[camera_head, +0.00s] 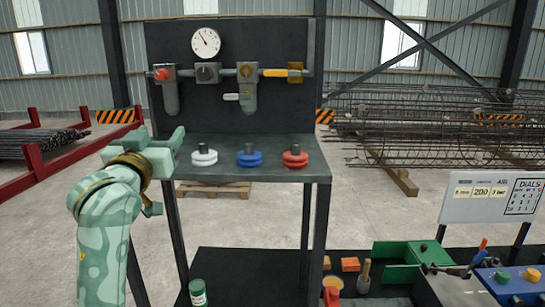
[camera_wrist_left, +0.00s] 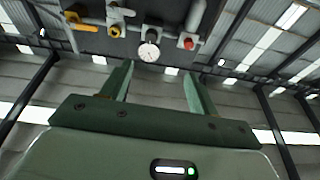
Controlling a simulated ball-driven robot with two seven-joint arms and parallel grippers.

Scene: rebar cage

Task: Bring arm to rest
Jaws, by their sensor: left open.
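My left arm (camera_head: 105,235) comes up from the bottom left in the head view, pale green with a brass-coloured ring near the wrist. My left gripper (camera_head: 142,145) is raised just left of the dark bench's front left corner. It points away from me. In the left wrist view the two green fingers of the gripper (camera_wrist_left: 157,85) stand apart with nothing between them. My right gripper is not seen in either view.
The dark bench (camera_head: 250,174) carries white (camera_head: 204,158), blue (camera_head: 249,158) and red (camera_head: 295,159) knobbed discs. Its back panel (camera_head: 210,115) holds pipes, valves and a gauge (camera_head: 206,42). A red rack (camera_head: 60,160) stands left. Rebar cages (camera_head: 430,125) lie right. A sign (camera_head: 490,198) stands front right.

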